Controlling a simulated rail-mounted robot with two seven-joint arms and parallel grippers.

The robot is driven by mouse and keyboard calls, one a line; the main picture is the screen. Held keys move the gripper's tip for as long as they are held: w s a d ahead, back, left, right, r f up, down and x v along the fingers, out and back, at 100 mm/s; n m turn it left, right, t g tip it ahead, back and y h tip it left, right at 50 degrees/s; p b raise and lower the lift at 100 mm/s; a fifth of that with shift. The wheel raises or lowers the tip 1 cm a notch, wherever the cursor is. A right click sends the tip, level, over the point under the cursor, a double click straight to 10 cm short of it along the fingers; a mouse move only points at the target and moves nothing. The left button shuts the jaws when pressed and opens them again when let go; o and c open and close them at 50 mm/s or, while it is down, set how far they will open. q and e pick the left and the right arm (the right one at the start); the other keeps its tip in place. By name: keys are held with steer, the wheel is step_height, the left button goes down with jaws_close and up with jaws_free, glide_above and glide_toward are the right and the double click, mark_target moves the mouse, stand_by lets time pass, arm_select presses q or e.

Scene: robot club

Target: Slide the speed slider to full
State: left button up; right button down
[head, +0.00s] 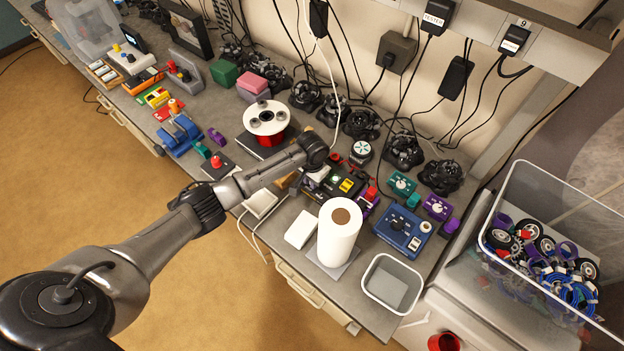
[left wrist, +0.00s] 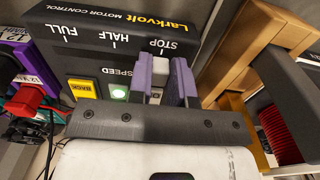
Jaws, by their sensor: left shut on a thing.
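The black motor control box (left wrist: 115,50) fills the upper part of the left wrist view, upside down, with FULL at left, HALF in the middle and STOP at right. It also shows in the head view (head: 357,172), partly hidden by my left arm. My left gripper (left wrist: 162,88) has its two purple-grey fingers on either side of the pale slider knob (left wrist: 160,70) and is shut on it. The knob stands beside the STOP mark. A yellow button (left wrist: 83,88) and a lit green button (left wrist: 119,93) sit left of the knob. My right gripper is out of view.
A white paper roll (head: 339,235) stands in front of the box. A red plug (left wrist: 25,100) and cables are beside it in the wrist view. A wooden stand (left wrist: 235,50) is close on its other side. A blue control box (head: 403,230) lies farther right.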

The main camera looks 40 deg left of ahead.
mark_target(334, 196)
arm_select(q)
jaws_close()
steer(key=d+p, duration=0.3)
steer(key=d, duration=0.5)
steer(key=shift+r+p, duration=0.1)
steer(key=shift+p, duration=0.3)
steer(key=shift+d, duration=0.45)
steer(key=o, duration=0.8)
jaws_free()
step_height(334, 196, up, 14)
steer(key=shift+f+b, duration=0.2)
steer(key=shift+b, duration=0.25)
